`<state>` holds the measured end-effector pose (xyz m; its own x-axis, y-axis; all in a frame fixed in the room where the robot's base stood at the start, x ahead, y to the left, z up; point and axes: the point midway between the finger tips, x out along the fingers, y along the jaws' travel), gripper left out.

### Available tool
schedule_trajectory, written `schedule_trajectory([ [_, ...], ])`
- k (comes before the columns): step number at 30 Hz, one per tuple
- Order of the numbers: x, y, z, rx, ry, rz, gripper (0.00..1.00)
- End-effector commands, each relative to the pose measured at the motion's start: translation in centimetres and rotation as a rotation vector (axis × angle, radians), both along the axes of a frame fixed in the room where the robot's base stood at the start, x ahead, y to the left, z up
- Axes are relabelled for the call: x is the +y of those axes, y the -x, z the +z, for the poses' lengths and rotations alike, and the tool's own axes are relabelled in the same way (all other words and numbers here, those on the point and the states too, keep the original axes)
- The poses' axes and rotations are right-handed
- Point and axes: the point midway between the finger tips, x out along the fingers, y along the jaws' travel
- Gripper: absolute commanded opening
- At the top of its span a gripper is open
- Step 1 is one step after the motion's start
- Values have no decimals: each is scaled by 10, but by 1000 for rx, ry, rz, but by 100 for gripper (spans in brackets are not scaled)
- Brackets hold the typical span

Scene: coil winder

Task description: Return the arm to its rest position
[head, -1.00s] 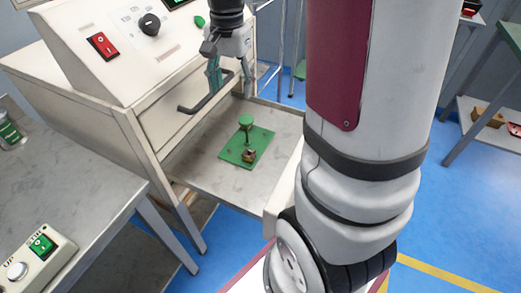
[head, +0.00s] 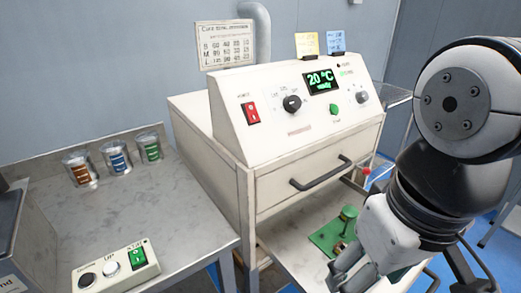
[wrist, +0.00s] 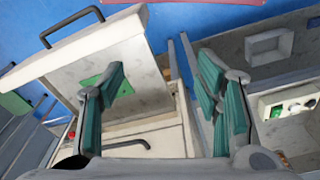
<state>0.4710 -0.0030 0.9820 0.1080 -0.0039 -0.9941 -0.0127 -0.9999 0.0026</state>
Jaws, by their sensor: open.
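My arm is folded in the right of the head view, with a large dark round joint close to the camera. My gripper (wrist: 165,98) shows in the wrist view, its two teal-padded fingers spread wide with nothing between them. In the head view, pale grey parts of the arm overlap the right side of the tray (head: 285,249). A green plate (head: 327,238) with a green round-topped post lies on that tray, partly hidden by my arm. Part of the green plate also shows behind the left finger in the wrist view (wrist: 92,80).
The white oven (head: 300,120) reads 20 °C and has a black handle (head: 320,174) on its front. Left of it, a grey table (head: 170,215) holds three cups (head: 117,158) with coloured coils and a control box (head: 115,268). Blue floor shows at the right.

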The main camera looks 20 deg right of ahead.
Motion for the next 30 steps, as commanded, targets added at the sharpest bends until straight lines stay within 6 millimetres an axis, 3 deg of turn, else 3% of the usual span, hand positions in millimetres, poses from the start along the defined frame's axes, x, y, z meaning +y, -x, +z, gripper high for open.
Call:
schedule_trajectory([
  [19, 0, 0, 0, 0, 0, 1, 58],
  [30, 0, -3, 69, -97, 2, 5, 58],
])
